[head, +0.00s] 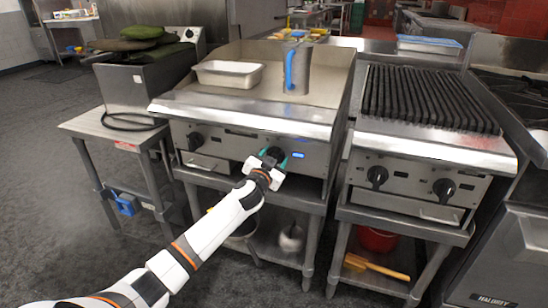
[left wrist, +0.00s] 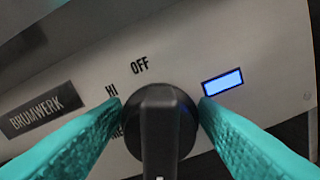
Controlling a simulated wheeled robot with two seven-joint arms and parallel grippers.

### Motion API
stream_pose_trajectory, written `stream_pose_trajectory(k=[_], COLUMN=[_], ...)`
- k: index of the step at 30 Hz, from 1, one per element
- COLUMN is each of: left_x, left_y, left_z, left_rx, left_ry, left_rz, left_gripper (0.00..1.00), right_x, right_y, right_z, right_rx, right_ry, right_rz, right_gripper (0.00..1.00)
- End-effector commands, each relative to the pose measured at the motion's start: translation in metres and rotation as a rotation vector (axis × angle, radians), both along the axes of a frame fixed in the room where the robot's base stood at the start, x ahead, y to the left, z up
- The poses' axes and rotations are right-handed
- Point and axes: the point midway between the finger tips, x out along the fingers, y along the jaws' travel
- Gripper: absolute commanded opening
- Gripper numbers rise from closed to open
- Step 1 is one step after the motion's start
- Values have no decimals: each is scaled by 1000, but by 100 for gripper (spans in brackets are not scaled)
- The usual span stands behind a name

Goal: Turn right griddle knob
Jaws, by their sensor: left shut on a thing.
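The griddle (head: 240,125) stands in the middle of the head view, with a flat top and a front panel with two knobs. Its right knob (left wrist: 160,125) is black and fills the middle of the left wrist view, below the printed words OFF and HI. My left gripper (head: 268,161) is at this knob, and its teal fingers (left wrist: 160,112) lie one on each side of it, shut on it. In the head view the gripper mostly hides this knob. The griddle's left knob (head: 195,141) is free. My right gripper is not in view.
A lit blue display (left wrist: 223,81) is right of the knob. A charbroiler (head: 430,100) with two knobs stands close on the right.

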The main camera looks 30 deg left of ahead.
Motion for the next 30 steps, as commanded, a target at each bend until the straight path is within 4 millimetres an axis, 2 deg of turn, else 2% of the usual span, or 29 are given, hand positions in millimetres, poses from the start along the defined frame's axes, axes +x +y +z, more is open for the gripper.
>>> stream_pose_trajectory(k=[7,10,18,30], left_x=[0,0,0,1], left_y=[-1,-3,-4,-5], left_z=[-1,-1,-4,-7], left_rx=[158,245,497,808], left_ry=[42,63,124,198], left_rz=[1,-1,0,-1], left_gripper=[32,32,32,32], right_x=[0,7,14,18], right_y=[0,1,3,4], right_z=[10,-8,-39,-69], right_rx=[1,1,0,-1], right_ry=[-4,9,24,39], right_rz=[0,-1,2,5], right_gripper=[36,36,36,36])
